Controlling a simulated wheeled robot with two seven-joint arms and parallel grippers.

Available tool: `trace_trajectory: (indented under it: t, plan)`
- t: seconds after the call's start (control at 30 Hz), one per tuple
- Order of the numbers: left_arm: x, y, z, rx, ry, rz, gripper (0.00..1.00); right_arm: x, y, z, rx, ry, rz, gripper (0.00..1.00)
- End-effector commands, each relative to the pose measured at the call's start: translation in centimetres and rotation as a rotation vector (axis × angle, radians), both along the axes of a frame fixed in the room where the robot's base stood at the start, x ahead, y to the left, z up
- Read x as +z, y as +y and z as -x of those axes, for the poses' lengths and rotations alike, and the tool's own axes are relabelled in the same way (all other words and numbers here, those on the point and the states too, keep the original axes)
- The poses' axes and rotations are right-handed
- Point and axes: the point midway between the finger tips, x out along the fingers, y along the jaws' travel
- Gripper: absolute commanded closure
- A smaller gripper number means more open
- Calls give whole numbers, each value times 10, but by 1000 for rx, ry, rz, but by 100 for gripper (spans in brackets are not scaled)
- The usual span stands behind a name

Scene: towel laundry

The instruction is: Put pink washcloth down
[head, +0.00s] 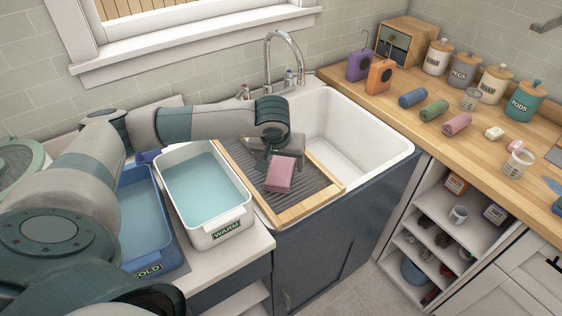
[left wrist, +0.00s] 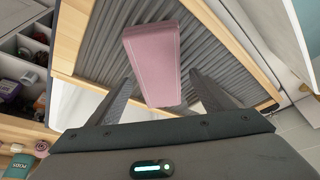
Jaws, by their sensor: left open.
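The pink washcloth (head: 280,176) is a folded block over the grey ribbed, wood-framed board (head: 312,208) that spans the left part of the sink. In the left wrist view the washcloth (left wrist: 152,62) lies in front of the ribbed board (left wrist: 213,48). My left gripper (head: 272,160) is above the board, over the washcloth. Its fingers (left wrist: 164,88) are spread, one on each side of the cloth's near end, with gaps showing. Whether the cloth rests fully on the ribs is hard to tell. My right gripper is not in view.
The white WARM basin (head: 228,232) and blue COLD basin (head: 170,258) hold water left of the board. The open sink basin (head: 345,135) is right of it. Rolled blue (head: 412,98), green (head: 434,110) and pink towels (head: 456,124) lie on the wooden counter.

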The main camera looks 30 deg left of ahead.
Motion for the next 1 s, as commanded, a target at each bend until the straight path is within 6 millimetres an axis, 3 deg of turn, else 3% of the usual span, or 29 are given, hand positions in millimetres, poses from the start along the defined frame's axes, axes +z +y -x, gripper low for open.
trace_trajectory:
  t: [0.17,0.6,0.8,1.0]
  plan:
    - [18,-3,7,-1,-6,-1,26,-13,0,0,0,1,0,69]
    - [89,-15,33,-2,-8,1,26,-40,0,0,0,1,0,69]
    - [106,-17,40,-2,-3,0,26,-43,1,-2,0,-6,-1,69]
    - [110,-18,41,-1,-3,1,26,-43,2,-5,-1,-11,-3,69]
